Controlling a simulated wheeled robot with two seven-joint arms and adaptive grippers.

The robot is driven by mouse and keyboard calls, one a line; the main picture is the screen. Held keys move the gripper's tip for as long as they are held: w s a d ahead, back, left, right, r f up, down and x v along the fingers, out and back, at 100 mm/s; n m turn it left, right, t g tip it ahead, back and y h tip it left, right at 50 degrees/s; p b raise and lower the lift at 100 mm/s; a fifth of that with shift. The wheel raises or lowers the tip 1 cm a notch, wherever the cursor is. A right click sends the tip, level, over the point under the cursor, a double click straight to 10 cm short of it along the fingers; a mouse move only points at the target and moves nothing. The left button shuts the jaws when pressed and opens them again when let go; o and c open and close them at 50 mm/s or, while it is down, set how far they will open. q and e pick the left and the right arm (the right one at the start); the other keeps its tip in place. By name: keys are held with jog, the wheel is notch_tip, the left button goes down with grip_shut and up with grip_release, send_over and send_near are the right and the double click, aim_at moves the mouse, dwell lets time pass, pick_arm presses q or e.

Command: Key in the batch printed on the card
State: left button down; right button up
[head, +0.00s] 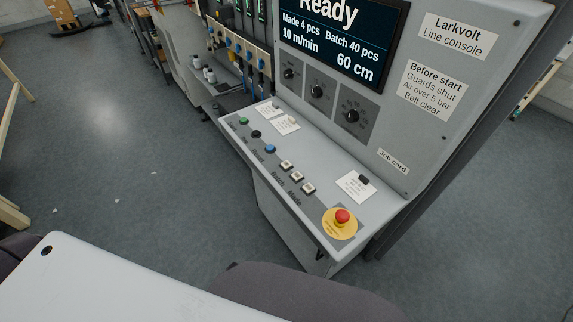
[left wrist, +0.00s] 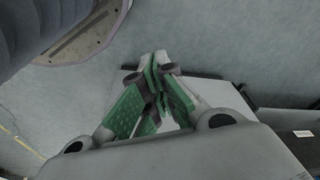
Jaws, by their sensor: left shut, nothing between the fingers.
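The grey console's screen (head: 335,38) reads "Ready", "Made 4 pcs", "Batch 40 pcs", "10 m/min" and "60 cm". A white card (head: 357,186) under a dark clip lies on the sloping desk below the "Job card" label (head: 393,161); its print is too small to read. On the desk are a green button (head: 243,121), a black button (head: 255,134), a blue button (head: 270,149) and three pale square keys (head: 297,176). My left gripper (left wrist: 157,78) shows in the left wrist view, its green-padded fingers together and empty, away from the keys. My right gripper is not in view.
A red emergency stop (head: 342,216) on a yellow disc sits at the desk's near end. Three black knobs (head: 317,91) are below the screen. Two small white notes (head: 286,125) lie at the desk's far end. Open grey floor (head: 110,150) lies left of the console.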

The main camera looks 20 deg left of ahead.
pick_arm(q)
jog(key=w+a+r+m+t+y, duration=0.1)
jog(key=w+r+t, duration=0.3)
jog(key=w+r, duration=0.85)
jog(key=w+a+r+m+t+y+b, duration=0.1)
jog(key=w+r+t, duration=0.4)
jog(key=r, duration=1.4)
jog(key=w+r+m+t+y, duration=0.1)
jog(key=w+r+m+t, duration=0.15)
jog(key=w+r, duration=1.05)
jog(key=w+d+r+m+t+h, duration=0.1)
jog(key=d+r+m+h, duration=0.75)
jog(key=r+m, duration=0.2)
jog(key=w+d+r+m+t+h, duration=0.1)
jog(key=w+d+r+m+h, duration=0.1)
jog(key=d+r+m+h, duration=0.65)
notch_tip(320, 180, down, 5)
jog(key=m+g, duration=0.7)
jog(key=m, duration=0.3)
jog(key=w+a+f+m+g+y, duration=0.2)
jog(key=a+f+y, duration=0.4)
jog(key=a, duration=0.5)
notch_tip(320, 180, down, 2)
jog(key=shift+f+g+y, duration=0.25)
jog(key=shift+g+y, duration=0.05)
jog(key=shift+g, duration=0.45)
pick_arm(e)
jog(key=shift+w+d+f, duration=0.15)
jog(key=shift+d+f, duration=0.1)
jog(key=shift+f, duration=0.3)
